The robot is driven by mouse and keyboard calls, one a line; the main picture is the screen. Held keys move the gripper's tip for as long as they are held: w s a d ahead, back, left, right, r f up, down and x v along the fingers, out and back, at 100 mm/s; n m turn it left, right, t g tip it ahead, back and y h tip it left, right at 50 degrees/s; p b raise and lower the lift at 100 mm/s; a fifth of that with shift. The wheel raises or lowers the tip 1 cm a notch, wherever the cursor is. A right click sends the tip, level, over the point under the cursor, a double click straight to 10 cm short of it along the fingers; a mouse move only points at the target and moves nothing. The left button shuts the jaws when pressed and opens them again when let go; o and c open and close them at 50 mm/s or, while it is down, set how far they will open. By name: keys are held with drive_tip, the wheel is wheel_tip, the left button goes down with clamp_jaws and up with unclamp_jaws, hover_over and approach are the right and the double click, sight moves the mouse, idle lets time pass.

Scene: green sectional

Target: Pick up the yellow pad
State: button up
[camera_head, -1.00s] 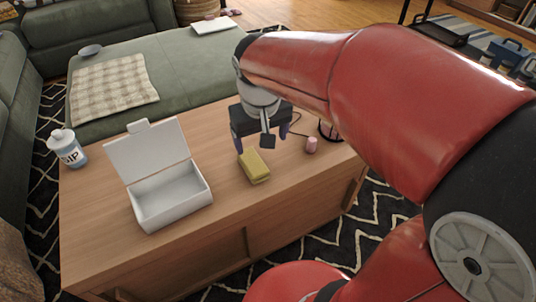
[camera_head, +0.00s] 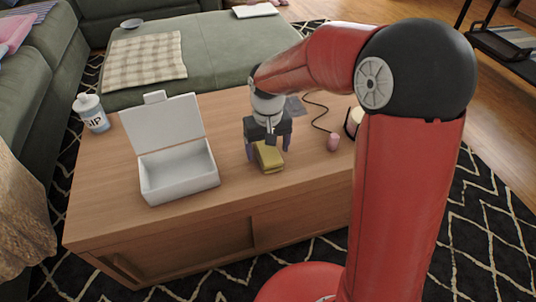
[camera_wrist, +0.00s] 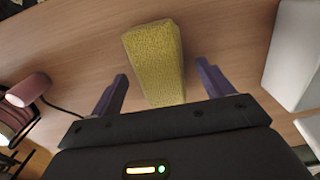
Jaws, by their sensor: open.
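The yellow pad (camera_head: 269,157) lies on the wooden table (camera_head: 230,207), to the right of the white open box. My gripper (camera_head: 268,155) is above and around the pad's far end in the head view, its fingers apart. In the wrist view the pad (camera_wrist: 155,62) stretches away from between the two purple fingers of my gripper (camera_wrist: 160,88). There is a gap between each finger and the pad, and nothing is held. The pad's near end in the wrist view is partly hidden by the gripper body.
A white box (camera_head: 180,176) with its lid raised stands left of the pad. A bottle (camera_head: 91,113) is at the table's far left. A pink cylinder (camera_head: 333,142) with a dark cord sits to the right. Bare wood lies in front of the pad.

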sight(268, 149)
drive_tip(key=shift+f, duration=0.55)
drive_tip(key=c, duration=1.1)
drive_tip(key=shift+c, duration=0.2)
drive_tip(key=shift+r, duration=0.2)
wheel_tip(268, 149, up, 20)
drive_tip(key=p, duration=0.3)
drive_tip(key=shift+f+p, duration=0.15)
drive_tip(key=shift+p, duration=0.15)
